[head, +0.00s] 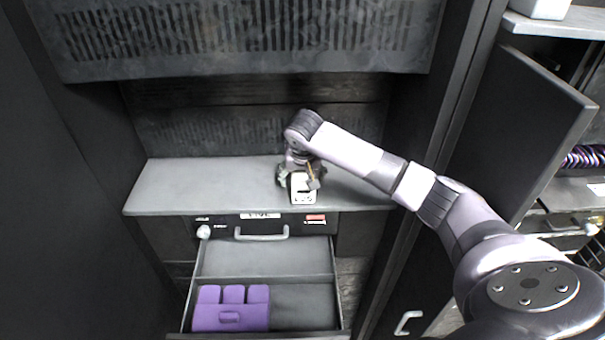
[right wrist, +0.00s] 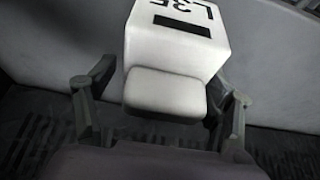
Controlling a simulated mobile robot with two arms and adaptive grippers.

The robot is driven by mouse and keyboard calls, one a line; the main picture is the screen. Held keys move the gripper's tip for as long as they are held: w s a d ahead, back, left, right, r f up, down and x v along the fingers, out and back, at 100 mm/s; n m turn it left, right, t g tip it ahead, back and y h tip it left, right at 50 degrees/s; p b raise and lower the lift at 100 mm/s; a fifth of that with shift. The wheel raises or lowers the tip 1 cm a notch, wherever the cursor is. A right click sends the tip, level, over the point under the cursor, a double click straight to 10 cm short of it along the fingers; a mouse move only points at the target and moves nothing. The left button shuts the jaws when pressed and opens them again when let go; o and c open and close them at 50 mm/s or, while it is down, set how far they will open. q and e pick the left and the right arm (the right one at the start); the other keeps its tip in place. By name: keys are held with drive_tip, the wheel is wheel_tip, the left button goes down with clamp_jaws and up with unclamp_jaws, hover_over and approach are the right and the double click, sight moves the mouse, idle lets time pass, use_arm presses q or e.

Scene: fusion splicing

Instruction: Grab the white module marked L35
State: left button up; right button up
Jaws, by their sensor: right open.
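The white module (head: 304,194) sits on the grey shelf in the head view. In the right wrist view the white module (right wrist: 178,45) shows a black bar and an upside-down, partly cut-off mark that starts with L3. My right gripper (head: 299,178) is over the module at the shelf, with its fingers apart. In the right wrist view my right gripper (right wrist: 160,95) has one finger on each side of the module's rounded near end. A gap shows on the left side; contact on the right side is unclear. My left gripper is not in view.
The grey shelf (head: 190,185) is clear on its left. Below it, an open drawer (head: 305,262) holds a purple block set (head: 230,318) at front left. A dark slatted panel (head: 240,30) hangs above. A cabinet door (head: 520,130) stands open at right.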

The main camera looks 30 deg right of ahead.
drive_tip(key=shift+w+f, duration=0.1)
drive_tip(key=shift+f, duration=0.15)
drive_tip(key=shift+c, duration=0.5)
drive_tip(key=shift+r, duration=0.1)
drive_tip(key=c, duration=1.3)
